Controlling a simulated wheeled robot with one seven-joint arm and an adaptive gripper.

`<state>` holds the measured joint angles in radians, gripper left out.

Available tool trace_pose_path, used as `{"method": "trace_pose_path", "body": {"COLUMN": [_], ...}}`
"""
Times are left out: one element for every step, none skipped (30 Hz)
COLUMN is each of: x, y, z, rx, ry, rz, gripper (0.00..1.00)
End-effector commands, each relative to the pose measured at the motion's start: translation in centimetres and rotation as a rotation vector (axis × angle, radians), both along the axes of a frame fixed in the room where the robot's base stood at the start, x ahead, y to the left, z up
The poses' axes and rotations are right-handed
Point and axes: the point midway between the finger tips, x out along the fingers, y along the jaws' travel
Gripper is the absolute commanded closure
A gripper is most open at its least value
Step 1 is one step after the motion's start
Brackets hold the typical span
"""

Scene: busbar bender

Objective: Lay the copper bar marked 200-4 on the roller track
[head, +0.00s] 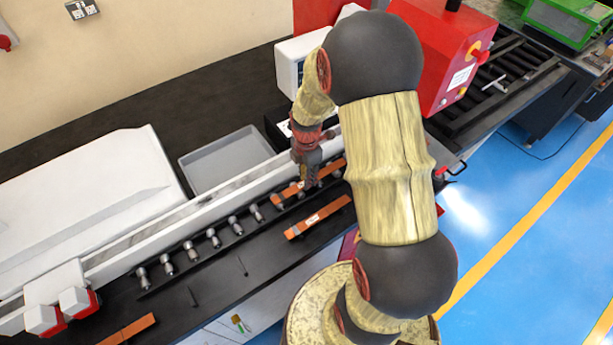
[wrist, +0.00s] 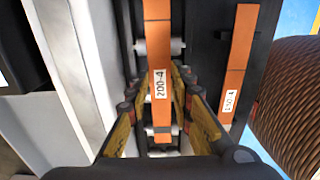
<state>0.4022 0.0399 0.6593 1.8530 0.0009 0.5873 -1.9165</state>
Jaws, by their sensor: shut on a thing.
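The copper bar marked 200-4 (wrist: 157,35) is a flat orange strip with a white label, running lengthwise between my fingers in the wrist view. It also shows in the head view (head: 288,195). My gripper (head: 308,183) is shut on it, with the fingers on both sides of the label in the wrist view (wrist: 163,75). The bar is directly over the roller track (head: 213,238), in line with its row of metal rollers. Rollers show beneath and beside it in the wrist view (wrist: 175,46). I cannot tell whether it touches them.
A second, shorter-looking copper bar (head: 318,217) lies on the black bench beside the track; its label is hard to read. Another bar (head: 128,330) lies at the front left. A long pale rail (head: 190,213) runs behind the track. A grey tray (head: 225,160) sits behind it.

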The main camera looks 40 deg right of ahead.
Motion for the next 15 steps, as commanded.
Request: {"method": "trace_pose_path", "body": {"x": [0.05, 0.05, 0.05, 0.05, 0.05, 0.04, 0.04, 0.03, 0.03, 0.02, 0.02, 0.02, 0.02, 0.01, 0.01], "y": [-0.02, -0.02, -0.02, -0.02, -0.02, -0.01, -0.01, -0.01, -0.01, -0.01, -0.01, -0.01, -0.01, 0.0, 0.0], "z": [0.08, 0.09, 0.09, 0.09, 0.09, 0.08, 0.08, 0.08, 0.07, 0.07, 0.06, 0.06, 0.06, 0.05, 0.05], "rx": [0.0, 0.0, 0.0, 0.0, 0.0, 0.0, 0.0, 0.0, 0.0, 0.0, 0.0, 0.0, 0.0, 0.0, 0.0], "ry": [-0.001, -0.001, -0.001, -0.001, -0.001, -0.001, -0.001, -0.001, -0.001, -0.001, 0.0, 0.0, 0.0, 0.0, 0.0], "rz": [0.0, 0.0, 0.0, 0.0, 0.0, 0.0, 0.0, 0.0, 0.0, 0.0, 0.0, 0.0, 0.0, 0.0, 0.0], "gripper": [1.0, 1.0, 1.0, 0.77, 0.75, 0.73, 0.71, 0.69, 0.67, 0.65, 0.64, 0.61, 0.59, 0.58, 0.56]}}
